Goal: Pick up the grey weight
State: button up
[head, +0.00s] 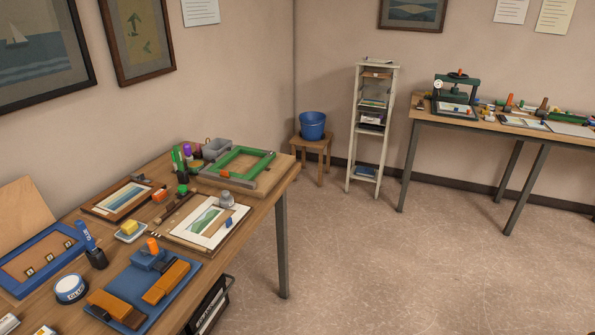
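A small grey weight (227,201) with a narrower top stands upright in the head view. It appears to sit on the right part of a matted landscape picture (205,222), which lies on the wooden table (275,192) at the left. A small blue item (229,222) is close below it in the picture. The weight's top and front are unobstructed. My gripper is not in view.
In front is a blue mat (125,285) with wooden blocks. Open floor (370,250) lies right of the table. A second table (470,122) stands farther back.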

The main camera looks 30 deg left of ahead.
aim_at(226, 200)
jog(key=u, duration=0.4)
jog(key=i, duration=1.55)
jog(key=u, duration=1.45)
jog(key=i, duration=1.05)
jog(key=u, duration=0.8)
jog(key=i, duration=0.3)
jog(key=u, duration=0.25)
